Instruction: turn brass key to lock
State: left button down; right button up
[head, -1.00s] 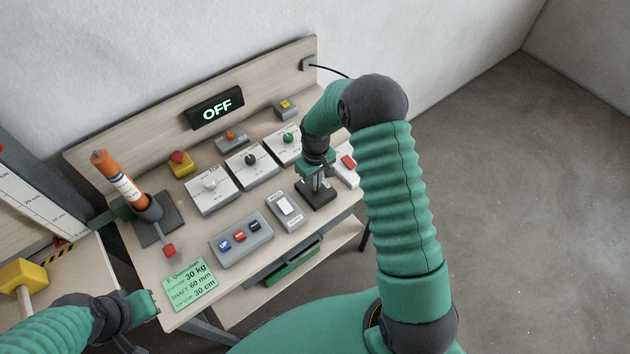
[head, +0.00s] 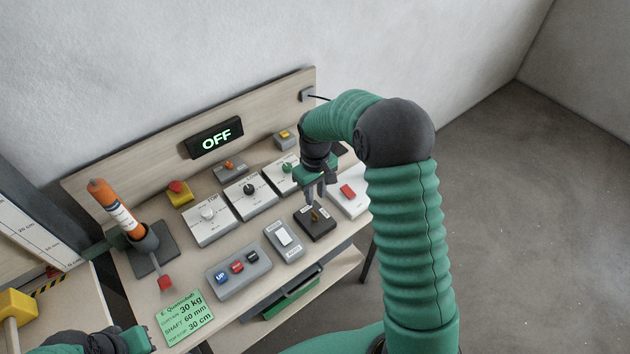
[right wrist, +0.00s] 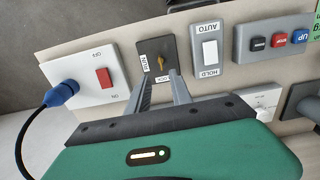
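The brass key (head: 315,216) stands in a black switch plate (head: 318,229) on the panel table. In the right wrist view the key (right wrist: 160,64) sits on the same black plate between two white labels; its exact turn is too small to tell. My right gripper (head: 315,196) is just above and behind the key, clear of it. In the right wrist view its two fingers (right wrist: 160,76) are apart, with the key showing beyond the gap and nothing held. My left gripper (head: 142,340) is at the bottom left edge; its fingers are not clear.
A switch box with a red rocker (head: 348,191) stands right of the key; in the wrist view a blue plug (right wrist: 62,93) enters it. A white rocker switch (head: 284,236) and button box (head: 238,268) lie left. The display (head: 214,137) reads OFF.

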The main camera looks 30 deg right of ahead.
notch_tip(320, 180, up, 8)
jog(key=shift+f+b, duration=0.2)
jog(key=shift+b, duration=0.1)
jog(key=s+a+f+t, duration=0.1)
jog(key=s+a+f, duration=0.2)
jog(key=s+a, duration=0.2)
jog(key=s+a+f+m+t+b, duration=0.1)
jog(key=s+a+f, duration=0.2)
jog(key=s+a, duration=0.3)
jog(key=s, duration=0.4)
jog(key=shift+s+a+t, duration=0.25)
jog(key=shift+t, duration=0.05)
jog(key=shift+s+a, duration=0.1)
jog(key=shift+a, duration=0.05)
